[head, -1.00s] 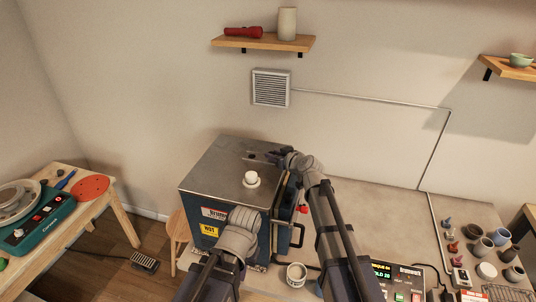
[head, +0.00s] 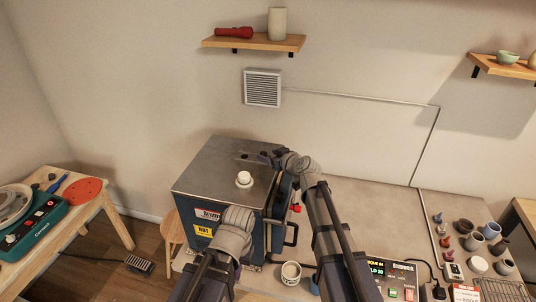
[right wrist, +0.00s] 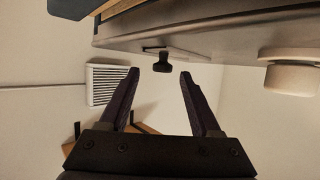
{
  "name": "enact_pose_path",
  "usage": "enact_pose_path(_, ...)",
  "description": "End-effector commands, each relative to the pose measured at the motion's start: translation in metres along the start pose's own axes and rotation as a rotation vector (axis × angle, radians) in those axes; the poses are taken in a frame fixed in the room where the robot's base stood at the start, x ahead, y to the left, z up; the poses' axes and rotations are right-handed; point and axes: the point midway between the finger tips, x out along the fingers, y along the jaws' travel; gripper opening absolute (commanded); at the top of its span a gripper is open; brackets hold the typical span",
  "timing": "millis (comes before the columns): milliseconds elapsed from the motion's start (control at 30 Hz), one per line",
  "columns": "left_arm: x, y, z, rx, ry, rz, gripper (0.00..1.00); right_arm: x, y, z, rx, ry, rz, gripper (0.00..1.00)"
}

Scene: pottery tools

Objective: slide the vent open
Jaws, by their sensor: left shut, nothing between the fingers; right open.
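The blue kiln (head: 190,205) with a grey metal top stands at the centre of the head view. A small dark vent knob (right wrist: 162,63) sits at a slot in its top in the right wrist view. The knob is faint in the head view. My right gripper (head: 264,156) is at the top's right back part. In the right wrist view its open fingers (right wrist: 160,73) point towards the knob, which shows between and just beyond the tips. My left gripper (head: 238,212) is low at the kiln's front, its fingers hidden behind the wrist.
A white plug (head: 244,178) stands on the kiln top, also in the right wrist view (right wrist: 290,75). A slatted grille (head: 263,88) is on the wall under a shelf (head: 255,42). A mug (head: 291,273) and a control box (head: 390,278) stand right of the kiln.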

Motion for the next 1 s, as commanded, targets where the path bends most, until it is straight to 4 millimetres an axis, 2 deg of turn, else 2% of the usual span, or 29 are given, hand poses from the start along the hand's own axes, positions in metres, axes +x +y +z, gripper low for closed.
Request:
enact_pose_path(33, -0.006, -0.001, 0.000, 0.000, 0.000, 0.000, 0.00, -0.012, -0.001, -0.002, 0.001, 0.000, 0.001, 0.64)
enact_pose_path(200, -0.017, -0.002, 0.001, 0.002, -0.001, 0.000, 0.00, -0.041, -0.002, -0.002, 0.000, -0.001, 0.001, 0.64)
enact_pose_path(367, -0.024, -0.002, 0.002, 0.002, -0.001, 0.000, 0.00, -0.060, -0.001, -0.001, 0.001, -0.001, 0.001, 0.64)
enact_pose_path(1000, -0.023, -0.002, 0.002, 0.002, -0.001, 0.000, 0.00, -0.062, 0.000, 0.000, 0.000, -0.001, 0.000, 0.64)
